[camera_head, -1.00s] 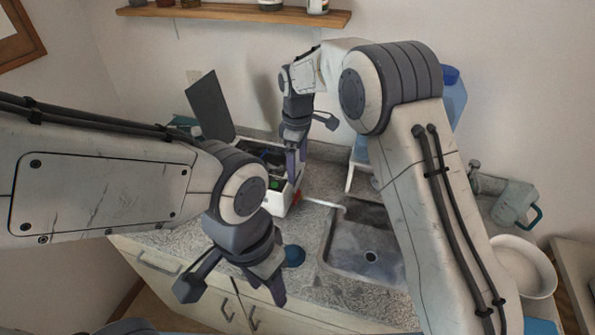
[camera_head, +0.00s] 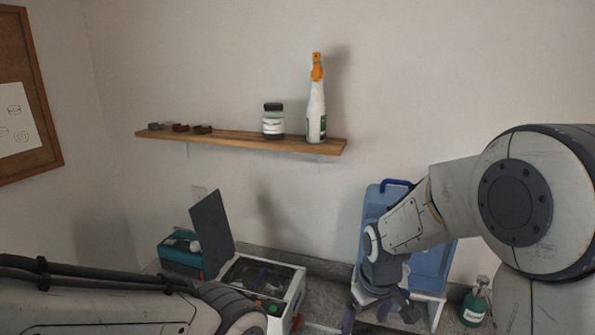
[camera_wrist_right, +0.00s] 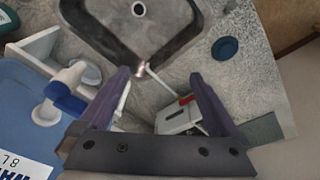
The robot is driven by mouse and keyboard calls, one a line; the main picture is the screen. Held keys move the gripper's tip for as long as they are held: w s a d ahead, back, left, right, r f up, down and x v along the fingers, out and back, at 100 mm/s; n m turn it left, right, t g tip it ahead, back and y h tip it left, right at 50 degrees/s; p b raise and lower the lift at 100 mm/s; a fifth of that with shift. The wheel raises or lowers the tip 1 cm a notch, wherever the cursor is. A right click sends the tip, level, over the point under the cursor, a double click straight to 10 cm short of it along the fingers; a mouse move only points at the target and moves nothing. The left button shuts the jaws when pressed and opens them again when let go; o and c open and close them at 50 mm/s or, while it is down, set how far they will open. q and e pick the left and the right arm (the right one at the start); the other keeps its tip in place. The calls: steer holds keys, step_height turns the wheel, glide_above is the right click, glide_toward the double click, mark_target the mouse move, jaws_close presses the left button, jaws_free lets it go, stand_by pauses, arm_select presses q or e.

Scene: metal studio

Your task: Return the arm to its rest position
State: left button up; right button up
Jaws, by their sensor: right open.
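My right arm (camera_head: 415,220) comes in from the right in the head view, with its forearm bent down towards the counter. My right gripper (camera_head: 380,312) hangs at the lower right of centre, in front of the blue container. In the right wrist view the same gripper (camera_wrist_right: 160,100) is open, its two purple fingers apart, with nothing held between them. My left arm (camera_head: 95,305) crosses the lower left of the head view. Its gripper is outside the frame.
A white device with a raised dark lid (camera_head: 212,225) stands on the counter. A blue container (camera_head: 430,262) stands behind my right gripper. A wooden shelf (camera_head: 235,140) carries a jar (camera_head: 273,122) and a spray bottle (camera_head: 316,112). The sink (camera_wrist_right: 125,35) shows in the wrist view.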

steer(key=s+d+f+m, duration=0.1)
steer(key=s+d+m, duration=0.4)
steer(key=s, duration=0.5)
steer(key=s+a+r+n+g, duration=0.1)
steer(key=s+a+r+n, duration=0.1)
steer(key=s+a, duration=0.4)
steer(key=s+a+r+n, duration=0.3)
steer(key=s+a+n, duration=0.2)
steer(key=s+a, duration=0.2)
steer(key=shift+a+n+g+y+b, duration=0.3)
steer(key=shift+a+g+y, duration=0.1)
steer(key=shift+a, duration=0.25)
steer(key=shift+a, duration=0.1)
